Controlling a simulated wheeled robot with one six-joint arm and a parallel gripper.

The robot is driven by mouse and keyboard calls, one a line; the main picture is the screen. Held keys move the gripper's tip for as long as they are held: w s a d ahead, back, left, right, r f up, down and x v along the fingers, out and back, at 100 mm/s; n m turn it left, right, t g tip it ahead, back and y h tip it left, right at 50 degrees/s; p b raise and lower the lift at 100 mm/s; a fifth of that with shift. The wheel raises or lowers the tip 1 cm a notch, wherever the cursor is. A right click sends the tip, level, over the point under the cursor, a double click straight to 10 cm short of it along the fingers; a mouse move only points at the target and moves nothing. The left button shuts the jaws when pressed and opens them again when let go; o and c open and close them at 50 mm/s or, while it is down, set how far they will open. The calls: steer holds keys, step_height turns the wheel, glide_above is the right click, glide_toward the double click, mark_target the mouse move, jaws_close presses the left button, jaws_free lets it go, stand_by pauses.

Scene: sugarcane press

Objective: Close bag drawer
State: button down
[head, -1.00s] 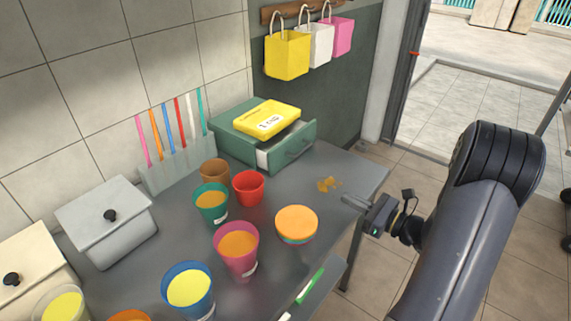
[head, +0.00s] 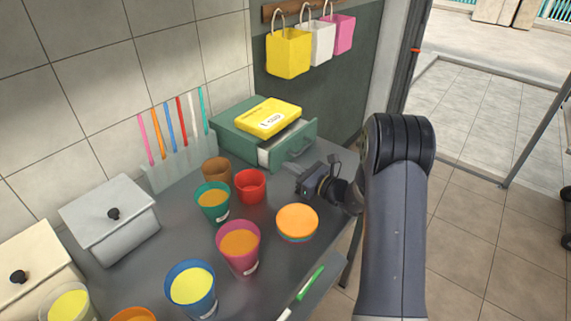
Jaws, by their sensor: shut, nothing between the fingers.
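The green bag drawer (head: 293,147) is pulled out of its green cabinet (head: 235,127) at the back of the table, with its pale side showing. A yellow package (head: 268,118) with a white label lies on top of the cabinet. My gripper (head: 290,170) is shut and empty. It is just in front of the drawer's front, low over the grey table. I cannot tell whether its fingertips touch the drawer.
A red cup (head: 250,186) stands close left of my gripper, and an orange-topped stack (head: 297,222) just below it. Other cups, including a pink one (head: 239,249), stand nearer. Bags (head: 289,52) hang on the wall behind.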

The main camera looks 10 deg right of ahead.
mark_target(277, 160)
steer(key=shift+x, duration=1.1)
steer(key=b+x, duration=0.3)
steer(key=x, duration=0.2)
steer(key=shift+w+a+f, duration=0.15)
steer(key=shift+w+a, duration=0.05)
steer(key=shift+r, duration=0.3)
steer(key=shift+r, duration=0.1)
